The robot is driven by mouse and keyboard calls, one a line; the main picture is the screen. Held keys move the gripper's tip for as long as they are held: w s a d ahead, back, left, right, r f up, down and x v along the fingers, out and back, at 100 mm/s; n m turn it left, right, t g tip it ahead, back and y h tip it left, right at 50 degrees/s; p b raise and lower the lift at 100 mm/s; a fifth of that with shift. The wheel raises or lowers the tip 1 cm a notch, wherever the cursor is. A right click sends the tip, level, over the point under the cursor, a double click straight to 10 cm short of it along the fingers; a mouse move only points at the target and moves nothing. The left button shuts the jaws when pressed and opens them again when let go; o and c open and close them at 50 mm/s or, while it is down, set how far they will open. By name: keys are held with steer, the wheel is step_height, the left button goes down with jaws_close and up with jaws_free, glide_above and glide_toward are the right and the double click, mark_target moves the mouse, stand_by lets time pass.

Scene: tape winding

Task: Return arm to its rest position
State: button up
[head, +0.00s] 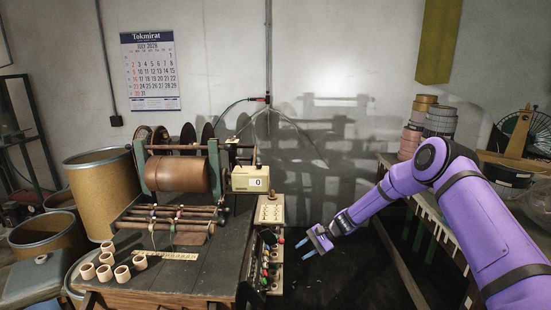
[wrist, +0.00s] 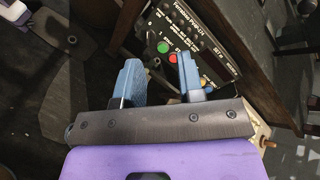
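My purple arm reaches in from the right side of the head view. My gripper (head: 304,248) hangs at its end, beside the right side of the winding machine's table (head: 190,265). Its two blue fingers are apart with nothing between them. In the wrist view my gripper (wrist: 160,80) also shows open and empty. Beyond the fingers there is a black control panel (wrist: 195,40) with a green button, a red button and a yellow one. I see no contact between fingers and panel.
The winding machine (head: 180,175) carries a brown roll. Several small cores (head: 122,273) stand on its table at the front left. Cardboard drums (head: 105,190) stand at the left. A side bench with stacked tape rolls (head: 440,120) is behind my arm. Dark floor (head: 345,265) lies between table and bench.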

steer(key=s+d+r+n+h, duration=0.2)
steer(key=s+r, duration=0.1)
steer(key=r, duration=0.7)
steer(key=s+d+r+n+h, duration=0.1)
steer(key=s+d+r+h, duration=0.15)
steer(key=r, duration=0.75)
steer(key=s+d+r+n+t+h, duration=0.15)
steer(key=s+d+r, duration=0.25)
steer(key=s+r, duration=0.45)
steer(key=s+d+r+n+t+h, duration=0.1)
steer(key=s+d+r+t+h, duration=0.15)
steer(key=s+r, duration=0.65)
steer(key=s+d+r+t+h, duration=0.1)
steer(key=s+d+r+t, duration=0.1)
steer(key=s, duration=0.9)
steer(key=s+d+r+n+t+h, duration=0.1)
steer(key=s+d+r+h, duration=0.1)
steer(key=s+d+r, duration=0.2)
steer(key=s+d, duration=0.3)
steer(key=s, duration=0.4)
steer(key=shift+s+t, duration=0.35)
steer(key=shift+t, duration=0.05)
